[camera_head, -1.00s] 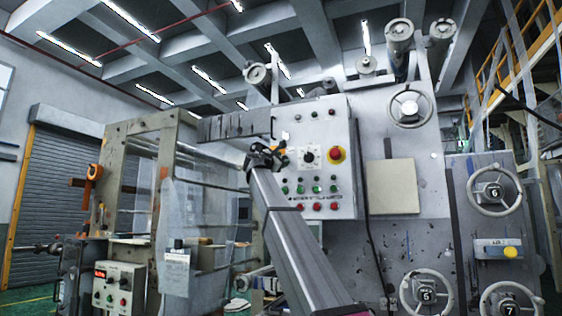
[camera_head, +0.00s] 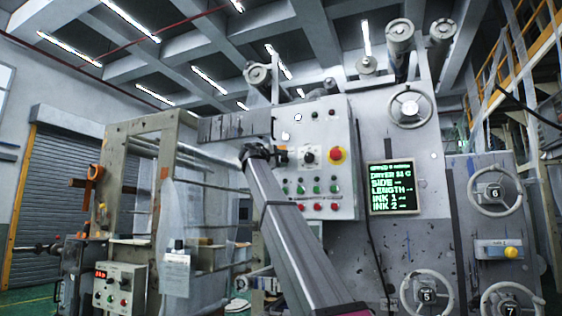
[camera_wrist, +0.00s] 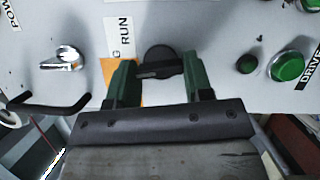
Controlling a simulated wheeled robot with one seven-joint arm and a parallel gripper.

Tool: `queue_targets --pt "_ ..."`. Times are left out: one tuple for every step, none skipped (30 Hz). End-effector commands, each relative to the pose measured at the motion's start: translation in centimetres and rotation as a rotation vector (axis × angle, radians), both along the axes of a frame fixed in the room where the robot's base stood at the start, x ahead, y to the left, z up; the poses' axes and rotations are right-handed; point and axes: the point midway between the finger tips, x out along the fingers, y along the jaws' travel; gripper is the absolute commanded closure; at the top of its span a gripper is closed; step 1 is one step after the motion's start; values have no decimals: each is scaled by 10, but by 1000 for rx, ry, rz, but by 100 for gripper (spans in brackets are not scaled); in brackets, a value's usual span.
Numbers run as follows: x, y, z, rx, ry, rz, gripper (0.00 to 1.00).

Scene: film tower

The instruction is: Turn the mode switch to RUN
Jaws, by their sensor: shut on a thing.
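The mode switch is a round black knob (camera_wrist: 158,60) with a raised bar, seen in the wrist view on the grey panel. Its bar lies nearly crosswise in that view; which end points is unclear. A white RUN label (camera_wrist: 125,34) and an orange label (camera_wrist: 117,69), mostly covered, sit beside it. My gripper (camera_wrist: 158,68) has its green fingers on both sides of the knob, shut on it. In the head view my gripper (camera_head: 266,153) is at the left part of the control panel (camera_head: 338,116) and hides the switch.
A silver switch (camera_wrist: 66,58) and a green button (camera_wrist: 286,66) flank the knob. The panel also carries a red button (camera_head: 337,154) and rows of small buttons. A lit screen (camera_head: 392,187) is to its right. Handwheels (camera_head: 495,192) stand farther right.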

Motion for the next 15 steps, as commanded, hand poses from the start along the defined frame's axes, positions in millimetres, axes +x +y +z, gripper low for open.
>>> queue_targets --pt "0 0 1 44 -14 -2 77" --pt "0 0 1 71 -25 -1 77" --pt "0 0 1 108 -37 -1 77" --pt "0 0 1 135 -47 -2 77" --pt "0 0 2 160 -56 -2 77" --pt "0 0 2 197 -69 -1 77" --pt "0 0 2 224 -80 -1 77" --pt "0 0 2 250 -90 -2 77" --pt "0 0 2 287 -103 -1 77" --pt "0 0 3 313 -112 -1 77" --pt "0 0 3 339 -122 -2 77" --pt "0 -1 3 376 -135 -2 77" --pt "0 -1 3 402 -145 -2 77" --pt "0 -1 3 428 -154 -2 77" --pt "0 -1 3 464 -166 -1 77"
